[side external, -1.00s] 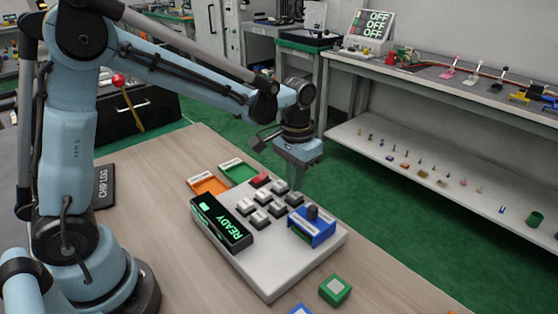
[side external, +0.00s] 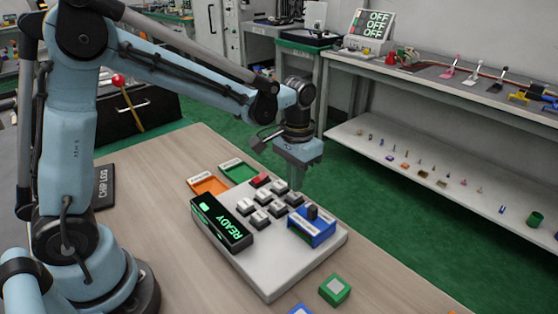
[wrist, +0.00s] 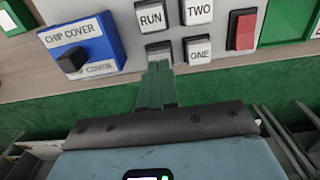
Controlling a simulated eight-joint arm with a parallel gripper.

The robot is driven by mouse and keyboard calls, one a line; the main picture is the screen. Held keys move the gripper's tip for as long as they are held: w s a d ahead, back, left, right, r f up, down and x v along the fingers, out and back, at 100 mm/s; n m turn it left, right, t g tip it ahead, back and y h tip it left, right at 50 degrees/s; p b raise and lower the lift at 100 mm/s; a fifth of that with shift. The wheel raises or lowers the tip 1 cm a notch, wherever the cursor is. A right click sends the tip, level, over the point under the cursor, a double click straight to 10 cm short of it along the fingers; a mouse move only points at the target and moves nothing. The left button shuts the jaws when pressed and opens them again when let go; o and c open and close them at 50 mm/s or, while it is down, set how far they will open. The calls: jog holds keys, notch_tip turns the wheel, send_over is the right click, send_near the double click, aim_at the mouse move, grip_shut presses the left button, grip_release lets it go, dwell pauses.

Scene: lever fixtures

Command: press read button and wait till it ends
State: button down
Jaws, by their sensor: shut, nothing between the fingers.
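A pale console (side external: 275,275) lies on the table and carries a block of several white keys (side external: 262,218) and one red key (side external: 260,180). Its dark display (side external: 221,222) reads READY in green. My gripper (side external: 296,188) is shut and empty, pointing down at the far right end of the key block. In the wrist view its fingertips (wrist: 160,66) are at the near edge of a key (wrist: 160,46) whose label is hidden. Keys marked RUN (wrist: 152,17), TWO (wrist: 199,11) and ONE (wrist: 199,50) surround it. I cannot tell whether the fingertips touch the key. No READ label is legible.
A blue chip cover (side external: 312,230) with a dark knob stands on the console, close to my gripper. Orange (side external: 208,185) and green (side external: 238,172) trays lie behind the keys. A green block (side external: 335,290) is at the front. Free tabletop lies left of the console.

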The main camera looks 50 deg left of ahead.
jog(key=shift+f, duration=1)
notch_tip(320, 180, up, 8)
dwell(1.1)
jog(key=t, duration=0.3)
send_near(291, 195)
notch_tip(291, 195, up, 3)
jog(key=s+a, duration=0.1)
jog(key=s, duration=0.1)
jog(key=s+a+f+t, duration=0.1)
jog(key=s+t, duration=0.3)
jog(key=s, duration=0.2)
jog(key=shift+a+f, duration=0.25)
jog(key=shift+a, duration=0.05)
